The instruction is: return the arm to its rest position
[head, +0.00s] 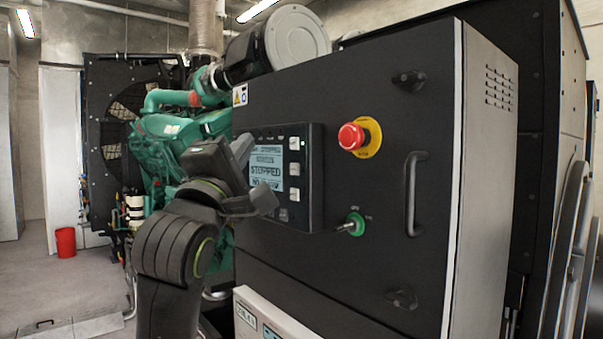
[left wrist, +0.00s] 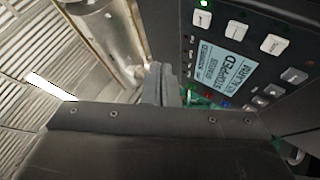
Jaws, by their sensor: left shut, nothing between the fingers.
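My left gripper (head: 258,178) is raised in front of the left part of the dark control cabinet (head: 390,120), close to the control panel (head: 313,165). Its fingers are shut and hold nothing. I cannot tell whether it touches the panel. In the left wrist view, the shut fingers (left wrist: 161,85) show beside the panel (left wrist: 230,50). The panel's display reads "STOPPED", and a green light is lit above it in that view. My left arm hides part of the green engine (head: 185,135). My right gripper is not in view.
The cabinet front carries a red emergency button (head: 352,136) on a yellow ring, a green-based switch (head: 354,224) and a protruding door handle (head: 412,193). A red bucket (head: 66,242) stands on the floor at left, where the floor is mostly open.

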